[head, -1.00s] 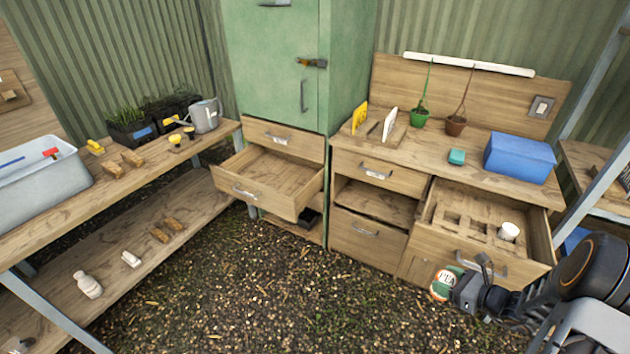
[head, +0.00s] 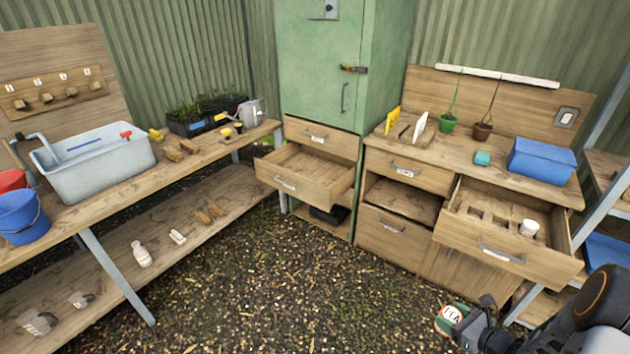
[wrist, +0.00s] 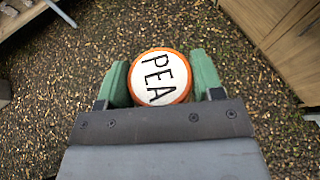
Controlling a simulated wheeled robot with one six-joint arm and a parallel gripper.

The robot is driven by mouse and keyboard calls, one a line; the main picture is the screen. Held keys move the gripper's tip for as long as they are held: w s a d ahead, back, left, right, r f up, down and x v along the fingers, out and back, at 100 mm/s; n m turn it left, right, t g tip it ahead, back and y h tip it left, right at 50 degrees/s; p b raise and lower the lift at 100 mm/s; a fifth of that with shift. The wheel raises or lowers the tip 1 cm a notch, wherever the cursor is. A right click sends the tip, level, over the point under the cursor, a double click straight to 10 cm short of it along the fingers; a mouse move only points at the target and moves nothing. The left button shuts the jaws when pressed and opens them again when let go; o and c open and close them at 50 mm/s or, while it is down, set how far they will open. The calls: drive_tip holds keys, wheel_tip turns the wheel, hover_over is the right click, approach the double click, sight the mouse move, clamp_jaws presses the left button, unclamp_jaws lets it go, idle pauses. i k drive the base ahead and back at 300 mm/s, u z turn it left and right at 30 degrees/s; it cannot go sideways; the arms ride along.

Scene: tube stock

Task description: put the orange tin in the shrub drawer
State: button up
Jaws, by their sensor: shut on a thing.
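The tin (head: 448,318) has an orange rim and a round white face marked PEA. My gripper (wrist: 160,78) is shut on the tin, with a green pad on each side of it in the wrist view. In the head view my gripper (head: 462,316) holds it above the gravel at lower right, in front of the right-hand bench. An open, empty-looking drawer (head: 289,183) is under the green cabinet. I cannot read the drawer labels, so which is shrub is unclear.
A shut drawer (head: 408,172) and a lower drawer (head: 393,230) flank an open gap in the bench. A blue box (head: 543,160) stands on top. The left bench (head: 222,160) holds a sink, tools and planters. The gravel floor (head: 280,290) between is clear.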

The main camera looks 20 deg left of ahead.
sight(312, 175)
drive_tip(key=u, duration=0.6)
drive_tip(key=i, duration=0.6)
drive_tip(key=u, duration=1.15)
drive_tip(key=i, duration=2.65)
drive_tip(key=z, duration=1.05)
drive_tip(key=i, duration=0.3)
drive_tip(key=z, duration=0.1)
